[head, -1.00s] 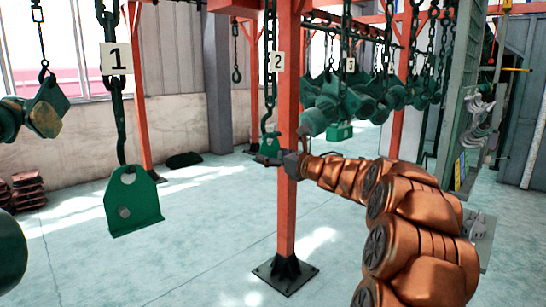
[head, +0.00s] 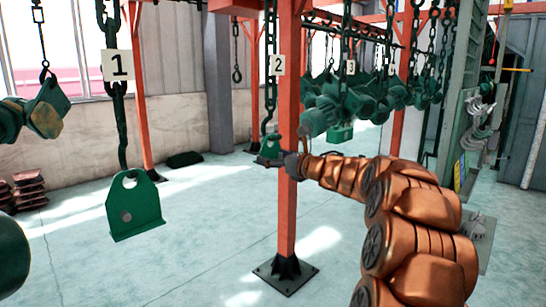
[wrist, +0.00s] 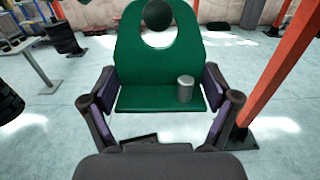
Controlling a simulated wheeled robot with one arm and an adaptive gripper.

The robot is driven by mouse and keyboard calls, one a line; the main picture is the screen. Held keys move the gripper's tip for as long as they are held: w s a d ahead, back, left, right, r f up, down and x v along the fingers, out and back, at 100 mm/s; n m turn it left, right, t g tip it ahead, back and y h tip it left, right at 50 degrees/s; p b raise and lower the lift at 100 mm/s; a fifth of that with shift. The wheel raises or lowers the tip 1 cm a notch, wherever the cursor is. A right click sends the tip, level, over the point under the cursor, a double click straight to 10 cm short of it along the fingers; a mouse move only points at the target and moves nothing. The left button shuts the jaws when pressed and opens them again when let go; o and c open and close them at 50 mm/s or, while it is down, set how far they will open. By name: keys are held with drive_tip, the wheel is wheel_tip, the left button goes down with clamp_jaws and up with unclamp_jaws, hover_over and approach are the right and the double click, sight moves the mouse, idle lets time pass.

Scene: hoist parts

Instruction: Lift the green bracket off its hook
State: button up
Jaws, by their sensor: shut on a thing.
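The green bracket (head: 270,147) hangs by the red post at the chain marked 2, a rounded plate with a flanged base. The lower end of its hook (head: 267,126) is at the bracket's top; I cannot tell how it sits in the hole. My gripper (wrist: 160,100) is shut on the bracket, one finger on each side of its lower part. In the wrist view the bracket (wrist: 145,65) faces me, with a round hole above and a grey stud at lower right. A dark round shape shows at the top of the hole.
The red post (head: 287,200) stands right beside my gripper. Another green bracket (head: 134,205) hangs at left under sign 1 (head: 117,65). Several green hoist parts (head: 365,100) hang behind my arm. The floor between the left bracket and the post is clear.

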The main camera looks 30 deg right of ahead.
drive_tip(key=shift+s+r+g+p, duration=0.25)
drive_tip(key=shift+r+g+p, duration=0.25)
drive_tip(key=shift+p, duration=0.75)
drive_tip(key=shift+s+d+r+g+p, duration=0.2)
drive_tip(key=shift+s+r+g+p, duration=0.25)
drive_tip(key=shift+p, duration=0.65)
drive_tip(key=shift+s+f+p, duration=0.15)
drive_tip(key=shift+s+p, duration=0.15)
drive_tip(key=shift+p, duration=0.1)
drive_tip(key=shift+s+d+r+g+h+p, duration=0.15)
drive_tip(key=shift+s+r+g+h+p, duration=0.25)
drive_tip(key=shift+p, duration=0.6)
drive_tip(key=shift+s+p, duration=0.3)
drive_tip(key=shift+s, duration=0.05)
drive_tip(key=shift+s+d, duration=0.1)
drive_tip(key=shift+s, duration=0.1)
drive_tip(key=shift+s+d+r+b, duration=0.15)
drive_tip(key=shift+s+r+b, duration=0.1)
drive_tip(key=shift+s+b, duration=0.2)
drive_tip(key=shift+s+d+b, duration=0.1)
drive_tip(key=shift+s+b, duration=0.2)
drive_tip(key=shift+b, duration=0.25)
